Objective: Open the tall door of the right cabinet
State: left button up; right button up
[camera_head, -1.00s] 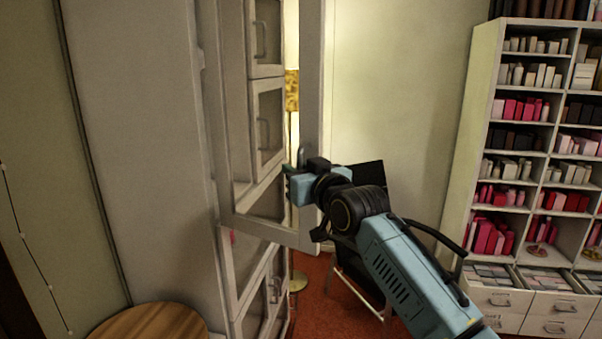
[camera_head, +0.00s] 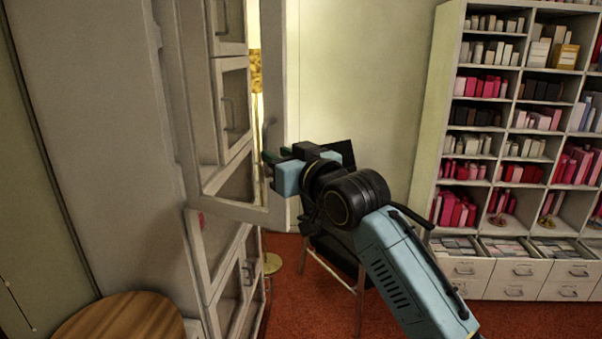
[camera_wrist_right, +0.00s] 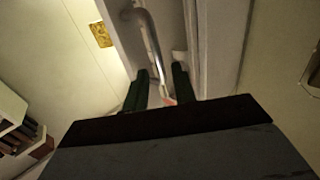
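The tall door (camera_head: 275,60) of the grey cabinet (camera_head: 110,150) is a framed panel standing ajar, swung out from the cabinet front. Its handle (camera_head: 267,137) is a curved metal bar near the free edge. My right gripper (camera_head: 274,162) is at this edge, just below the middle of the handle. In the right wrist view, the handle (camera_wrist_right: 150,42) runs down between the two dark fingers (camera_wrist_right: 160,88). The fingers are apart, with a visible gap on each side of the bar. My left gripper is not in view.
Smaller doors (camera_head: 235,105) with handles show behind the tall door. A round wooden top (camera_head: 125,318) stands at the lower left. A dark folding chair (camera_head: 335,240) is behind my right arm. A shelf unit (camera_head: 432,150) stands at the right.

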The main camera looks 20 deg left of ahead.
jog(key=b+v, duration=0.1)
jog(key=v, duration=0.6)
jog(key=shift+a, duration=0.1)
